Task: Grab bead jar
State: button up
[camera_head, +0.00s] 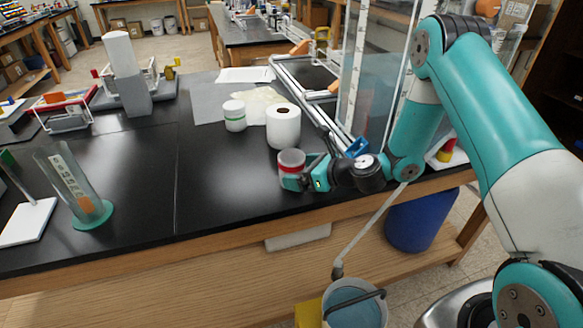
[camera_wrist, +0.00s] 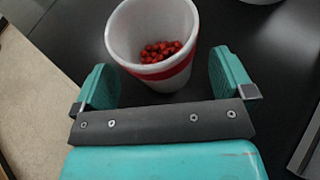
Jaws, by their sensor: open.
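The bead jar (camera_head: 291,161) is a white open cup with a red band, standing upright on the black bench top near its front edge. In the wrist view the jar (camera_wrist: 150,50) holds red beads (camera_wrist: 160,50) at its bottom. My gripper (camera_head: 300,180) is at the jar in the head view. In the wrist view my gripper (camera_wrist: 165,85) is open, with one teal finger on each side of the jar's lower part. A gap shows on the right side; contact on the left cannot be told.
A glass cylinder (camera_head: 75,190) stands at the left. A framed clear tank (camera_head: 370,75) is at the right. The bench middle is clear.

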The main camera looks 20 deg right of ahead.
jog(key=shift+x, duration=1)
jog(key=shift+c, duration=0.3)
jog(key=c, duration=1)
